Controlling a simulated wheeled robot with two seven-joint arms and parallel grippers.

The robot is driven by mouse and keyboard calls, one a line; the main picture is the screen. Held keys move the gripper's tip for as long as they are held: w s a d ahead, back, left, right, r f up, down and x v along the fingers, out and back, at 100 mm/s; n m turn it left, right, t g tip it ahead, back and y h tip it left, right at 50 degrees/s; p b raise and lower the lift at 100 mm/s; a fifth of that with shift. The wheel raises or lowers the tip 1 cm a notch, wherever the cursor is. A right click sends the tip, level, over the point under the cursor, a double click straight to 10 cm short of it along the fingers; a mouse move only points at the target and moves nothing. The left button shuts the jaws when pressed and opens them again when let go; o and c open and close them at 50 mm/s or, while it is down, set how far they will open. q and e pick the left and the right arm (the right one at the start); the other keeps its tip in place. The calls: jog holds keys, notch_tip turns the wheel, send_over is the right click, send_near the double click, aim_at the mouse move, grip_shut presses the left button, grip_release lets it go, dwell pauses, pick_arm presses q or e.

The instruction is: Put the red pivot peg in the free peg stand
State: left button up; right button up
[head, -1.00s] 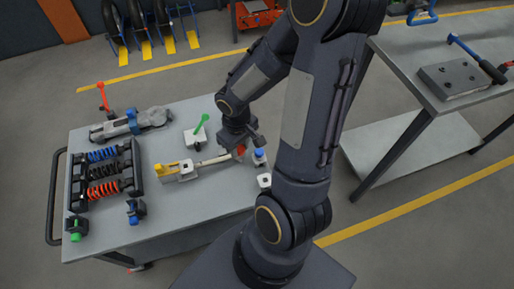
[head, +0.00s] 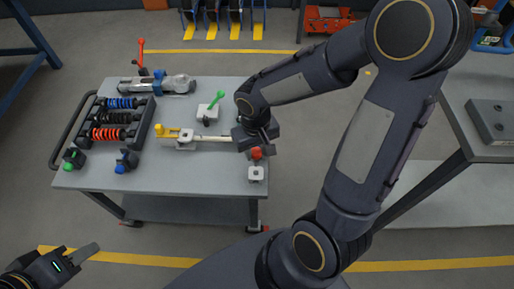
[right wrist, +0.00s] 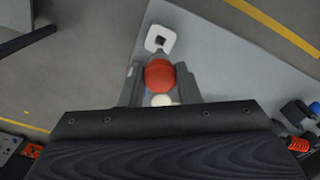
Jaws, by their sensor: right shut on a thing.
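The red pivot peg (head: 256,153) shows its round red head at the near right of the cart. It also shows in the right wrist view (right wrist: 159,75), between the fingers. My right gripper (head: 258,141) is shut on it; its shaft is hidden. A white square peg stand (head: 256,174) with an empty dark hole is at the cart's near right corner, just nearer than the peg; it shows beyond the red head in the right wrist view (right wrist: 160,39). My left gripper (head: 84,253) is low at the left, away from the cart; its opening is unclear.
A pale bar (head: 212,138) with a yellow-topped block (head: 170,132) lies left of my right gripper. A stand with a green lever (head: 218,100) is behind it. A rack of springs (head: 112,118) fills the cart's left. The cart's near middle (head: 195,180) is clear.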

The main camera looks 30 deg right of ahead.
aim_at(256, 165)
jog(key=shift+f+b, duration=1.85)
jog(key=shift+f, duration=0.8)
notch_tip(256, 165, down, 3)
jog(key=b, duration=0.3)
jog(key=shift+r, duration=0.1)
jog(key=o, duration=1)
jog(key=shift+o, duration=0.2)
jog(key=shift+r+p, duration=1.1)
jog(key=shift+r, duration=2.8)
